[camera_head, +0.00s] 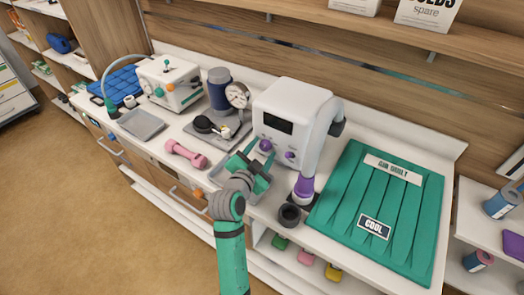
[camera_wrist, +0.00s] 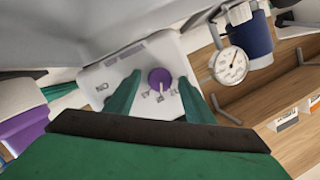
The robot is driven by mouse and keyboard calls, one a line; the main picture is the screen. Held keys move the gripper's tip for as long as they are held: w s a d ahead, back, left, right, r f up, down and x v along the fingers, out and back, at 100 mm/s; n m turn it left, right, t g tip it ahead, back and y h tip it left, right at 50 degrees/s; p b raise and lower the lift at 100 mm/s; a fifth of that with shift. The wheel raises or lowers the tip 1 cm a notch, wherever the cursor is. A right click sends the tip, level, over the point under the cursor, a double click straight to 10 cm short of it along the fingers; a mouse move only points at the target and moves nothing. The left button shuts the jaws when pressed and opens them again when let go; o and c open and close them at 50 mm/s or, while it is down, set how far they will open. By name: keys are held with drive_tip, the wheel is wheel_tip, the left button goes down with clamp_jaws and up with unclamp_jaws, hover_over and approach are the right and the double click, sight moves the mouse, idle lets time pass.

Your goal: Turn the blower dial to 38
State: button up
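The white blower (camera_head: 292,112) with a dark display stands on the counter. Its front carries a purple knob (camera_head: 265,146) and a second purple part (camera_head: 290,155). My green gripper (camera_head: 257,162) is in front of this panel. In the wrist view a round purple dial (camera_wrist: 159,77) with a pale pointer mark sits on the panel, between the two fingertips of my gripper (camera_wrist: 157,90). The fingers are spread apart, one on each side of the dial, with visible gaps. The display's reading cannot be made out.
A hose with a purple end (camera_head: 304,187) comes down at the blower's right. A dark cup (camera_head: 289,214) stands near the front edge. A green blanket (camera_head: 385,200) fills the right. A pink dumbbell (camera_head: 186,154) and a gauge (camera_head: 237,95) are to the left.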

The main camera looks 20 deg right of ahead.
drive_tip(key=v, duration=1)
drive_tip(key=shift+s+a, duration=0.3)
drive_tip(key=shift+r, duration=0.15)
